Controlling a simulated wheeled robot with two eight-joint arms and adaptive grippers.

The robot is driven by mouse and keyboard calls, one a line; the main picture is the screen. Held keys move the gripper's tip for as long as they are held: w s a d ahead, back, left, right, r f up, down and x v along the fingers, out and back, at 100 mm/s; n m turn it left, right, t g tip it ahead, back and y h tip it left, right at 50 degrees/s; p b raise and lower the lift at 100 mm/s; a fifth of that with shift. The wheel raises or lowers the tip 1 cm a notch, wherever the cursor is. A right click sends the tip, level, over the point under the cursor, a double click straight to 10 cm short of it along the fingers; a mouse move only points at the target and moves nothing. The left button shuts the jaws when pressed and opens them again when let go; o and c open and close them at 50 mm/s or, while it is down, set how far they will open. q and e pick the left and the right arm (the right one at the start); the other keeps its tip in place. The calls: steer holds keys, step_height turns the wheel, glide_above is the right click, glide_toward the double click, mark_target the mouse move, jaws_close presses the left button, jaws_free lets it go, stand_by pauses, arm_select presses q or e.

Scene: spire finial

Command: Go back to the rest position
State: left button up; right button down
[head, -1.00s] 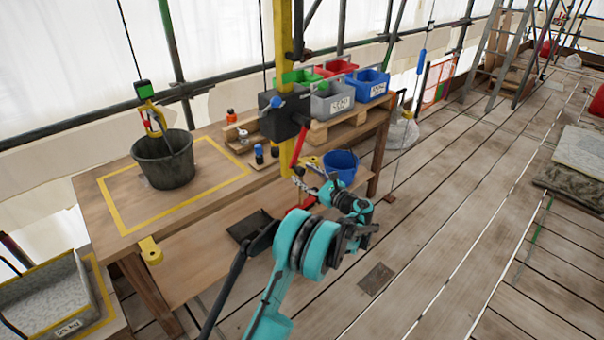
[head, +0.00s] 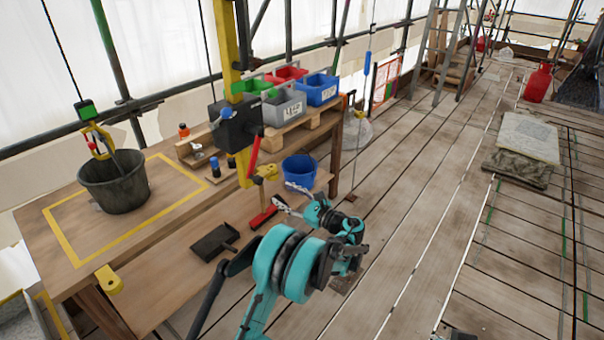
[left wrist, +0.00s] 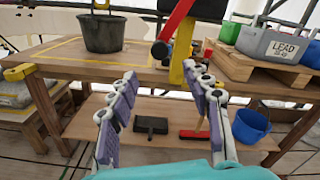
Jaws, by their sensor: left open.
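My left gripper (head: 281,203) shows small in the head view, at the end of the teal arm, in front of the workbench and near the blue bucket (head: 299,172). In the left wrist view its two purple-padded fingers (left wrist: 160,74) are spread apart with nothing between them. Through the gap I see the bench's lower shelf with a black dustpan (left wrist: 151,125) and a red brush (left wrist: 195,134). My right gripper is in neither view.
The bench top (head: 75,255) holds a black bucket (head: 115,182) on a hook. A yellow post (head: 228,45) with a winch (head: 236,125) stands by the bench. Coloured bins (head: 285,104) sit on a pallet.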

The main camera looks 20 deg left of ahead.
arm_select(q)
steer(key=s+a+r+n+g+h, duration=0.1)
steer(key=s+r+n+h, duration=0.25)
steer(key=s, duration=0.45)
steer(key=s+a+r+n+h, duration=0.1)
steer(key=s+r+n+h, duration=0.1)
steer(key=s+n+h, duration=0.45)
steer(key=s+d+f+n+h, duration=0.1)
steer(key=s+d+n+h, duration=0.1)
steer(key=s, duration=0.5)
steer(key=s+d+f+n+t+h, duration=0.1)
steer(key=s+d+f+n+h, duration=0.1)
steer(key=s+d, duration=0.3)
steer(key=s+d+f+n+h, duration=0.1)
steer(key=s+d+n+h, duration=0.1)
steer(key=s, duration=0.7)
steer(key=d+n, duration=0.1)
steer(key=n, duration=0.1)
steer(key=shift+s+d+f+n+h, duration=0.25)
steer(key=shift+s+d+n+h, duration=0.05)
steer(key=shift+s+d, duration=0.1)
